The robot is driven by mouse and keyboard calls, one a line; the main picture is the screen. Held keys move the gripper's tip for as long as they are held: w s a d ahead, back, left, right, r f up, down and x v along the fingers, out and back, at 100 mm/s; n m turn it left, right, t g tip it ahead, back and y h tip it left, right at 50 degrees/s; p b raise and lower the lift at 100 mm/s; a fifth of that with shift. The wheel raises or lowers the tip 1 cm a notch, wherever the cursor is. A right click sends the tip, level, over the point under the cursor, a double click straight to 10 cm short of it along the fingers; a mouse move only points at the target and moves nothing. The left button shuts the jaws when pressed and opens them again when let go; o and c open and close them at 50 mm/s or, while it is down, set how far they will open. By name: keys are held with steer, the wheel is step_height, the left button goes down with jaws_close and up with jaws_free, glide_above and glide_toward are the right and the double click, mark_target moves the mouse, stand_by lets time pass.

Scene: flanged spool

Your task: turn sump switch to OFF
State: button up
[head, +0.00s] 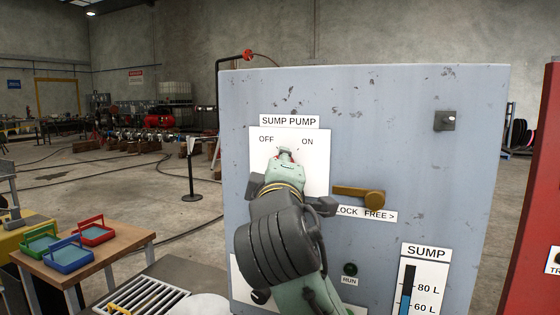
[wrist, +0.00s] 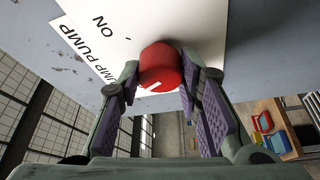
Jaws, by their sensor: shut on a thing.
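The sump switch is a red knob (wrist: 160,67) with a white mark on its lower side in the wrist view. It stands on a white plate (head: 318,160) headed SUMP PUMP, with OFF at left and ON at right in the head view. My gripper (wrist: 158,75) is shut on the knob, one finger on each side. In the wrist view the white mark points down, away from the word ON, and OFF is hidden. In the head view my gripper (head: 286,156) covers most of the knob.
A brass lever (head: 368,196) labelled LOCK FREE sits just right of my arm. A black knob (head: 445,121), a RUN button (head: 350,269) and a SUMP gauge (head: 421,285) are on the grey panel (head: 400,110). A table with trays (head: 90,231) stands at left.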

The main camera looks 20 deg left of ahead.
steer(key=shift+n+g, duration=0.4)
steer(key=shift+n, duration=0.7)
steer(key=o, duration=1.1)
steer(key=shift+o, duration=0.2)
steer(key=v, duration=1.2)
